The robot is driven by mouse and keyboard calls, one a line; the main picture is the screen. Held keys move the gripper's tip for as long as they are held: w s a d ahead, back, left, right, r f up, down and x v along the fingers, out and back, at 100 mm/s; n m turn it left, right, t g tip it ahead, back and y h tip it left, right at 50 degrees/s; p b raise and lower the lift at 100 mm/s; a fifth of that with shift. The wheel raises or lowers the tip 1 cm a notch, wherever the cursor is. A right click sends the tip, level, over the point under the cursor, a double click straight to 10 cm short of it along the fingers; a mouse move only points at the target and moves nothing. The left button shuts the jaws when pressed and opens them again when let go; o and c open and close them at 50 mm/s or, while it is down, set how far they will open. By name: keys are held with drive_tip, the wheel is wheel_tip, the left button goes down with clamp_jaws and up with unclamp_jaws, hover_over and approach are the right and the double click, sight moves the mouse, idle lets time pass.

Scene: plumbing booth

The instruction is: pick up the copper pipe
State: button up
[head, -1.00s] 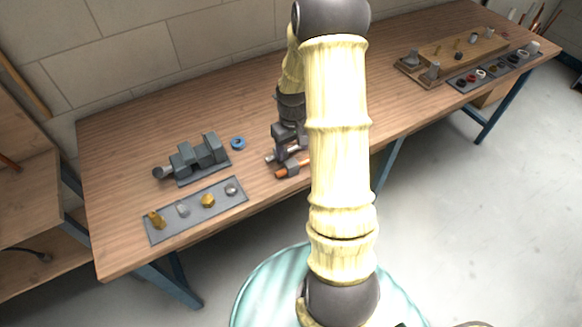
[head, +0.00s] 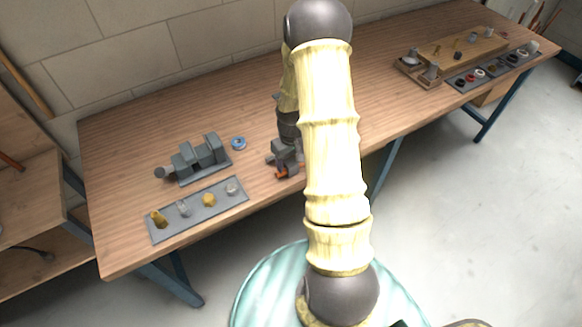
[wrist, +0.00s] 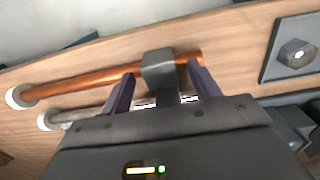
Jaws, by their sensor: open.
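The copper pipe (wrist: 85,84) is a long orange tube with a pale ring at its left end in the wrist view. In the head view only a short orange part of the pipe (head: 282,175) shows beside my gripper (head: 287,158). In the wrist view my gripper (wrist: 161,72) is open, its two dark fingers reaching to the pipe's near edge. A dark block (wrist: 158,68) crosses over the pipe between the fingertips. I cannot tell whether the fingers touch the pipe. A grey pipe (wrist: 75,115) lies alongside, partly hidden by my gripper.
A grey vise (head: 200,158) and a blue ring (head: 238,143) are to the left on the bench (head: 120,140). A grey tray (head: 175,225) with several fittings lies in front of the vise. A wooden board (head: 460,55) with fittings is far right. The bench's front edge is close.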

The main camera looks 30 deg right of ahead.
sight(291, 162)
drive_tip(key=shift+c, duration=0.2)
drive_tip(key=c, duration=1.2)
wheel_tip(291, 162, up, 10)
drive_tip(key=shift+r+b, duration=0.1)
drive_tip(key=shift+b, duration=0.6)
drive_tip(key=shift+w, duration=0.1)
